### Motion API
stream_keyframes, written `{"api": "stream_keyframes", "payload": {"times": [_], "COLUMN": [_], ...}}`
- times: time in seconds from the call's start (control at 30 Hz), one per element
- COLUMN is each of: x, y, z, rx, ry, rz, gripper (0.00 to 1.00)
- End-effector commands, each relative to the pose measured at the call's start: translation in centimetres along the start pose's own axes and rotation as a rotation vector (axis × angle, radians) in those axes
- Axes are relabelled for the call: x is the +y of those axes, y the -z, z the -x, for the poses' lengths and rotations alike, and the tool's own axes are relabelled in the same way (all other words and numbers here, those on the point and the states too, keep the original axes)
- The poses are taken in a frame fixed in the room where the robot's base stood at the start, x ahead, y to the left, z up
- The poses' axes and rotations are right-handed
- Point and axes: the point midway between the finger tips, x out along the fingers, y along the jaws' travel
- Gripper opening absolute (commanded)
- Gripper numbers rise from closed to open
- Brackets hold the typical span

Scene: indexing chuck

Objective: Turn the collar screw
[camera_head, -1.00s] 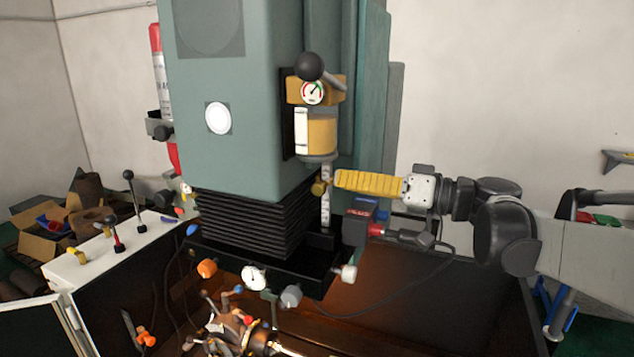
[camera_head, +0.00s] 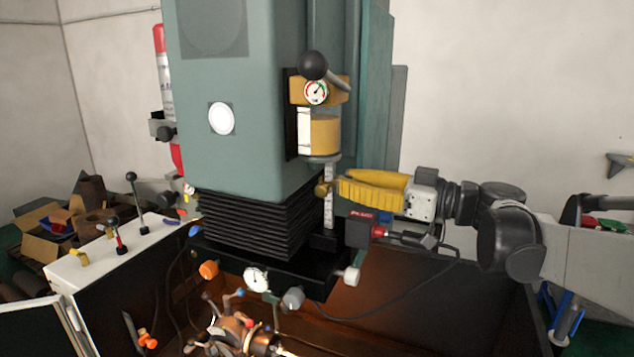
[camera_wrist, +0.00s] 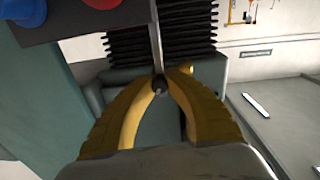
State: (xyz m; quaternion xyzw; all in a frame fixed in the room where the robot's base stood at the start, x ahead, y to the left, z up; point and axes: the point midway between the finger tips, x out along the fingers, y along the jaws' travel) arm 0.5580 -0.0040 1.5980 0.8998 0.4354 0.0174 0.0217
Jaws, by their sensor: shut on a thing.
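The collar screw (camera_head: 321,189) is a small brass-coloured knob low on a pale, marked vertical rod (camera_head: 329,204), right of the black bellows. My gripper (camera_head: 334,188) has yellow fingers and reaches in from the right, level with the knob. Its tips are closed at the knob. In the wrist view, the two fingers of my gripper (camera_wrist: 161,82) arch together around a small dark end at the foot of the thin rod (camera_wrist: 156,40). The fingers hide much of the screw there, so its turn angle cannot be told.
A yellow reservoir (camera_head: 322,137) with a gauge and black ball lever stands just above. A dark box with a red connector (camera_head: 378,232) and cable sits just below my gripper. Black bellows (camera_head: 255,222) are to the left. The wall side at right is fairly clear.

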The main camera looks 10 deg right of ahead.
Motion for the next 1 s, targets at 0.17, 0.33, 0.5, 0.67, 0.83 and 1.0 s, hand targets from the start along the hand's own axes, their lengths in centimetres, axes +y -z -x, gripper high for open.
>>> {"api": "stream_keyframes", "payload": {"times": [0.17, 0.33, 0.5, 0.67, 0.83, 1.0], "x": [0.0, 0.0, 0.0, 0.0, 0.1, 0.1], "y": [0.0, 0.0, 0.0, 0.0, 0.0, 0.0], "z": [0.0, 0.0, 0.0, 0.0, 0.6, 3.5], "rx": [0.0, 0.0, 0.0, 0.0, 0.0, 0.0], "ry": [0.001, 0.001, 0.001, 0.0, -0.002, -0.005], "rz": [0.004, 0.003, 0.003, 0.003, 0.003, 0.003], "gripper": [0.0, 0.0, 0.41, 0.41, 0.41, 0.41]}}
